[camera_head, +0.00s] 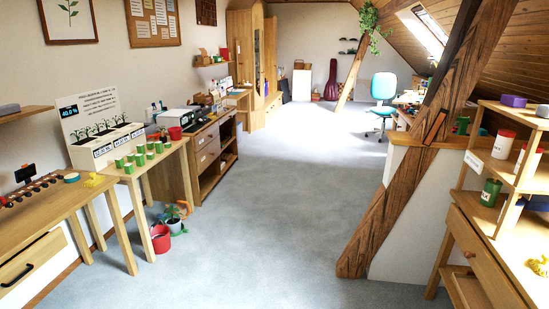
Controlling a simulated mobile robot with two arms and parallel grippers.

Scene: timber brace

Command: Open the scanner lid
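A pale grey and dark, box-shaped device (178,120) that looks like the scanner sits on a wooden cabinet (206,152) along the left wall, some way ahead. It is small in this view. I cannot tell its lid apart clearly or say whether it is open or shut. Neither of my grippers is in view.
Nearer on the left, a wooden table (160,160) holds several green cups and a planter display (105,145). A slanted timber (400,190) stands right of centre. The middle carpet (270,220) is clear.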

